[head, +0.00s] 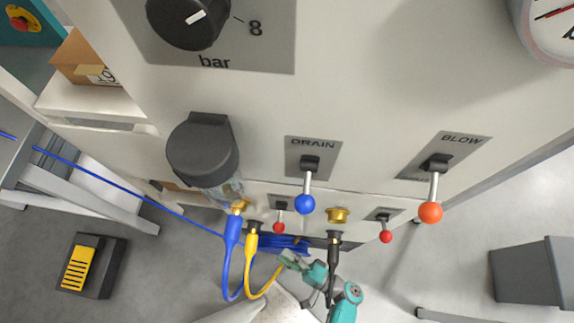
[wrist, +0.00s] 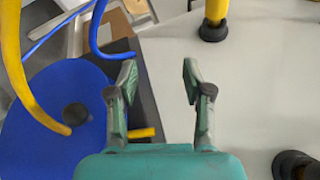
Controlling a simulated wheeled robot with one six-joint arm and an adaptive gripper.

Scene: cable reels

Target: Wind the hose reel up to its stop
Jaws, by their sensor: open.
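The hose reel shows as a blue disc (wrist: 35,130) with a dark hub at the left of the wrist view. In the head view, blue coils (head: 290,243) show low under the cabinet, partly hidden by hoses and my arm. My gripper (wrist: 159,76) is open and empty, with its fingers to the right of the disc and apart from it. In the head view, my gripper (head: 288,258) is just below the coils. A short yellow peg (wrist: 142,133) shows behind the left finger; I cannot tell whether it belongs to the reel.
A yellow hose (head: 262,285) and a blue hose (head: 230,270) hang close to my gripper; a black hose (head: 333,265) hangs to the right. The cabinet (head: 380,80) carries a blue-knobbed lever (head: 305,203) and an orange-knobbed lever (head: 430,211). Floor at the right is partly clear.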

